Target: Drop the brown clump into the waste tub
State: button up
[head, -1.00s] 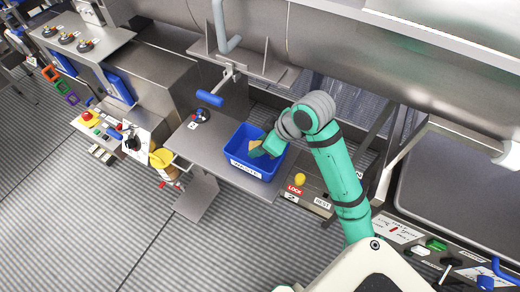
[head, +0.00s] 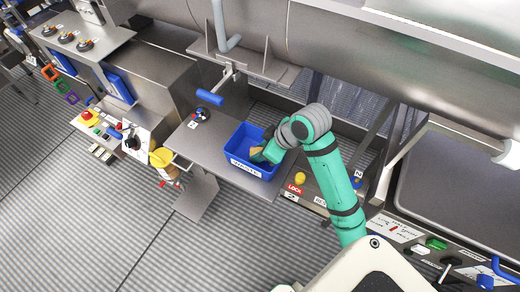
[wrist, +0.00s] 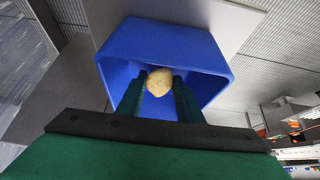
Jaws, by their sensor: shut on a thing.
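The brown clump (wrist: 159,82), a rounded pale tan lump, sits between the two dark green fingers of my gripper (wrist: 159,96) in the wrist view. The fingers are shut on it. The blue waste tub (wrist: 215,62) lies behind the clump in that view, open towards me. In the head view, the waste tub (head: 238,164) stands on a grey metal shelf with a white label on its front. My gripper (head: 258,154) is over the tub's opening, partly hiding its inside. A tan patch of the clump (head: 256,153) shows at the fingertips. I cannot tell its exact height above the tub floor.
A yellow knob (head: 300,178) and a red LOCK label (head: 295,189) are right of the tub. A blue-handled lever (head: 210,98) sticks out behind it. A yellow container (head: 161,158) stands to the left. The shelf (head: 200,146) is bare left of the tub.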

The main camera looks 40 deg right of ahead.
jog(key=o, duration=1)
jog(key=shift+r, duration=0.1)
jog(key=shift+r, duration=0.55)
jog(key=v, duration=1.2)
